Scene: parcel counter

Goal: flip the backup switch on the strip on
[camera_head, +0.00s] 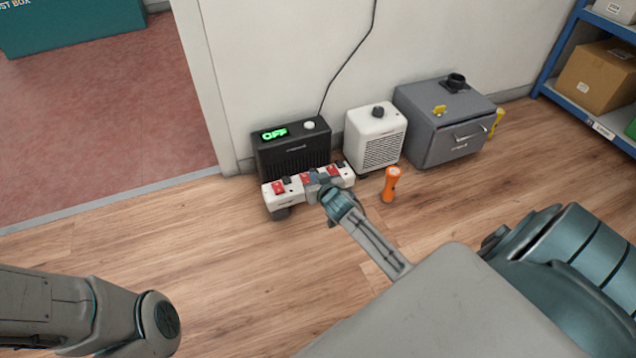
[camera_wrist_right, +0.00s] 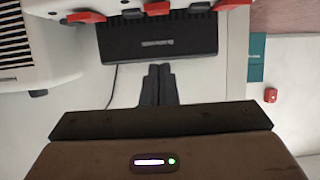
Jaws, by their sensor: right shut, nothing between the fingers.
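The white power strip (camera_head: 285,201) with red switches stands raised off the floor in front of a black box. A left red switch (camera_head: 279,188) and a right red switch (camera_head: 333,173) show; my right gripper (camera_head: 317,181) partly covers the strip's middle. The strip also runs along the top edge of the right wrist view (camera_wrist_right: 119,6), with three red rockers. There my right gripper (camera_wrist_right: 158,80) is shut and empty, its tips pointing toward the middle rocker (camera_wrist_right: 157,9). I cannot tell whether they touch, nor which switch is the backup. My left gripper is out of view.
The black box (camera_head: 292,152) has a green display reading OFF. A white heater-like box (camera_head: 376,140), a grey metal box (camera_head: 445,125) and an orange flashlight (camera_head: 391,184) stand to the right. Wooden floor in front is clear. A blue shelf (camera_head: 560,60) stands far right.

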